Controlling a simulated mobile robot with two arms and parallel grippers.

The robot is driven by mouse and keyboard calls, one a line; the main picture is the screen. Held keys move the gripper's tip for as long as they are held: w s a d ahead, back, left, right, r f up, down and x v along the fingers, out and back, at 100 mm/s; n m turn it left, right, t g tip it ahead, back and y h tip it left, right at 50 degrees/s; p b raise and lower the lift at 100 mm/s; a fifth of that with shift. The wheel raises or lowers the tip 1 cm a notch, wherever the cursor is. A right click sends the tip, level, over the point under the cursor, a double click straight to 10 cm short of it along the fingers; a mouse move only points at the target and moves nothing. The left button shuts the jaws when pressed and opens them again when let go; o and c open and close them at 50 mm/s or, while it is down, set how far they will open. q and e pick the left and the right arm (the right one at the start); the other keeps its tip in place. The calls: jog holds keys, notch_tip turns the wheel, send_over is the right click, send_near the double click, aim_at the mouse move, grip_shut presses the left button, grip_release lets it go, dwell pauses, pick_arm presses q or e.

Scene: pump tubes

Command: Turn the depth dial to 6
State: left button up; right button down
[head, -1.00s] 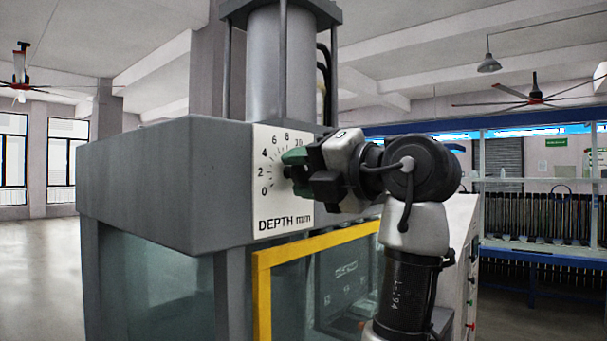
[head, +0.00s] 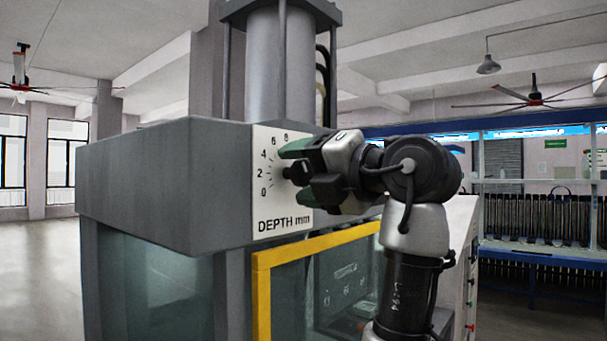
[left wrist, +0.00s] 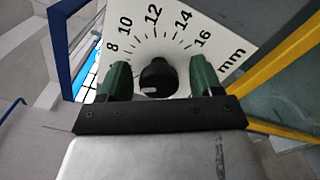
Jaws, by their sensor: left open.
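The depth dial's black knob (head: 288,172) sits on a white scale plate (head: 270,205) marked "DEPTH mm" on the front of the machine. My left gripper (head: 299,172) is open, with one green finger above the knob and one below it in the head view. In the left wrist view the knob (left wrist: 158,78) stands between the two spread green fingers of the gripper (left wrist: 159,78), with gaps on both sides. A pale mark shows on the knob's lower left there. Numbers 8 to 16 show around it; the low end of the scale is hidden there. My right gripper is not in view.
The grey machine housing (head: 165,185) carries a large cylinder (head: 280,65) on top. A yellow frame (head: 263,295) with a clear panel lies below the plate. A blue-edged rack (head: 540,255) stands far behind on the right.

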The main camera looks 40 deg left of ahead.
pick_arm(q)
jog(key=d+b, duration=0.1)
jog(key=d, duration=0.9)
jog(key=shift+s+d+b, duration=0.3)
jog(key=shift+s+d, duration=0.1)
